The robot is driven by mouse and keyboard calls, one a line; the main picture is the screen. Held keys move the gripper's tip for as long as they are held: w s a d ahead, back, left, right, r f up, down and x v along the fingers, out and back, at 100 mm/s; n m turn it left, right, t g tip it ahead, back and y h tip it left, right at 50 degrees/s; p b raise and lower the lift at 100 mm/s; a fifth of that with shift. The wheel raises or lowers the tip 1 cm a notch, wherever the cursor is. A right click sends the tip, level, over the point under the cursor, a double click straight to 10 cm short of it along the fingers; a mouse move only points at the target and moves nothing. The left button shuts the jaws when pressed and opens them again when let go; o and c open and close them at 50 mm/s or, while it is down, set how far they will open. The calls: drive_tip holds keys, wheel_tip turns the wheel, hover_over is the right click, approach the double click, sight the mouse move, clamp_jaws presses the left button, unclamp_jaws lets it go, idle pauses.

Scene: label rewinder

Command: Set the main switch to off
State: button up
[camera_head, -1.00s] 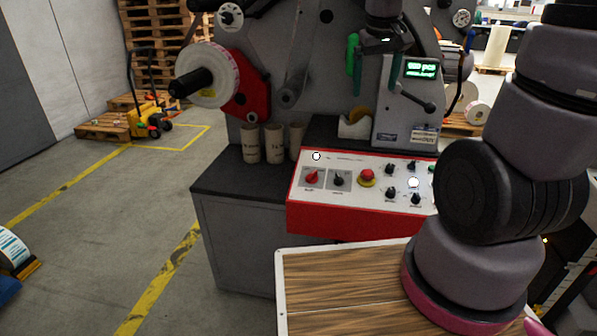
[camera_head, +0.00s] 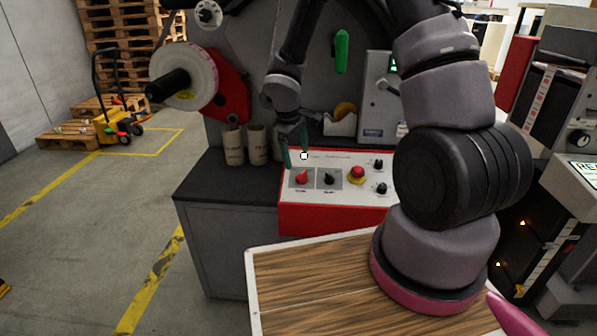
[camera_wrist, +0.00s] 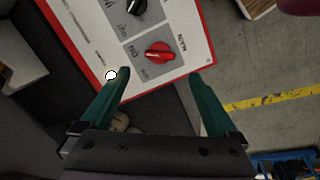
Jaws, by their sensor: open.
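The main switch (camera_head: 302,178) is a red rotary knob on a grey plate at the left end of the control panel (camera_head: 335,219). In the wrist view the red knob (camera_wrist: 159,53) sits on a plate marked "MAIN" and "ON", with its handle lying roughly crosswise in the picture. My gripper (camera_head: 296,155) is open, its green fingers just behind and above the panel's left end. In the wrist view my gripper (camera_wrist: 160,85) has its fingertips apart on either side below the knob. Nothing is between them, and contact with the knob is not visible.
A black knob (camera_head: 329,178) stands right beside the main switch. A red emergency button (camera_head: 357,174) and small black knobs are farther right. Cardboard cores (camera_head: 234,145) stand on the dark cabinet top left of my gripper. A wood-topped surface (camera_head: 315,277) lies in front.

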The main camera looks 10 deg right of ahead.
sight(300, 175)
drive_tip(key=x, duration=0.7)
drive_tip(key=shift+f, duration=0.35)
drive_tip(key=shift+d, duration=0.1)
drive_tip(key=c, duration=1.4)
drive_tip(key=shift+n, duration=0.4)
drive_tip(key=n, duration=0.4)
drive_tip(key=shift+n+t, duration=0.3)
drive_tip(key=n+t, duration=0.1)
drive_tip(key=n, duration=0.5)
drive_tip(key=shift+s, duration=0.2)
drive_tip(key=shift+n, duration=0.4)
